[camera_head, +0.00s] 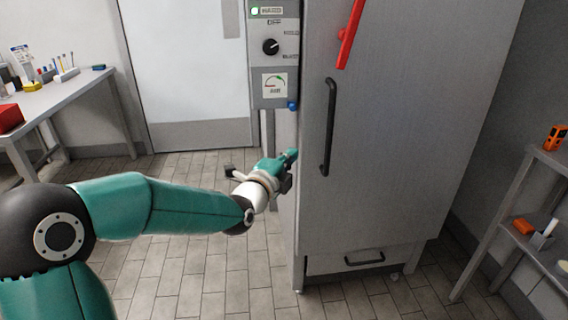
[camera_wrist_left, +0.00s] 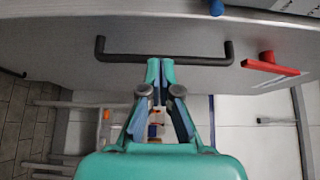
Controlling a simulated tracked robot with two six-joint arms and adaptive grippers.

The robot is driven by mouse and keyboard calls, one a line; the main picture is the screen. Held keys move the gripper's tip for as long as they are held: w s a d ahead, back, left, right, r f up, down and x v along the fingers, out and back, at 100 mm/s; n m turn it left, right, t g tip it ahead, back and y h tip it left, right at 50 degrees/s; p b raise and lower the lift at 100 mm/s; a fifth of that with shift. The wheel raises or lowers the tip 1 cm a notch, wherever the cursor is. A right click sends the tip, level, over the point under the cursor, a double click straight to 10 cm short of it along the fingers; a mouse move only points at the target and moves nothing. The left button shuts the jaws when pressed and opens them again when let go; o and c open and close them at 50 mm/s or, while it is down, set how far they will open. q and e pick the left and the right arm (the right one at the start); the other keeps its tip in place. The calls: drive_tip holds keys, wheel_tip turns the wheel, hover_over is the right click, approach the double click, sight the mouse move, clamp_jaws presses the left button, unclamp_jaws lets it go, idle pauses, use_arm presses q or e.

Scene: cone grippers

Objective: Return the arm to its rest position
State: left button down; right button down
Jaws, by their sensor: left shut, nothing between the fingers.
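My left arm (camera_head: 160,208) reaches in from the left in the head view. Its gripper (camera_head: 291,155) is by the left edge of the tall grey cabinet (camera_head: 400,130), left of the black vertical door handle (camera_head: 330,125). In the left wrist view, the teal fingers (camera_wrist_left: 160,66) meet at their tips with nothing held. The handle (camera_wrist_left: 165,60) lies across the picture at the fingertips there; in the head view there is a gap between them. The cabinet door looks closed. My right gripper is out of view.
A red lever (camera_head: 349,35) is on the cabinet door. A control panel (camera_head: 275,55) with a knob, gauge and blue button (camera_head: 293,105) is on the left. A workbench (camera_head: 60,95) stands far left, a shelf (camera_head: 540,215) at right. Tiled floor (camera_head: 190,275) is clear.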

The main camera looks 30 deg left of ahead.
use_arm(q)
drive_tip(key=d+f+m+g+h, duration=0.15)
drive_tip(key=d+f, duration=0.25)
drive_tip(key=f, duration=0.5)
drive_tip(key=d+f+n+g+h, duration=0.1)
drive_tip(key=d+f+g, duration=0.15)
drive_tip(key=f, duration=0.65)
drive_tip(key=s+d+f+n+g+h, duration=0.1)
drive_tip(key=s+d+f+n+g, duration=0.15)
drive_tip(key=s+d+f, duration=0.4)
drive_tip(key=s+d+f+n+g+h, duration=0.1)
drive_tip(key=s+d+f+g, duration=0.15)
drive_tip(key=f, duration=0.75)
drive_tip(key=s+d+f+n+g+h, duration=0.1)
drive_tip(key=s+d+f+n+g, duration=0.2)
drive_tip(key=s+f, duration=0.4)
drive_tip(key=s+d+f+n+g, duration=0.2)
drive_tip(key=s+f+n+g, duration=0.1)
drive_tip(key=s+n, duration=0.35)
drive_tip(key=s+d+f+n+g, duration=0.2)
drive_tip(key=s+d+f+n, duration=0.1)
drive_tip(key=s+n, duration=0.35)
wheel_tip(320, 180, up, 20)
drive_tip(key=p, duration=2)
drive_tip(key=shift+m+h, duration=0.3)
drive_tip(key=shift+h, duration=0.15)
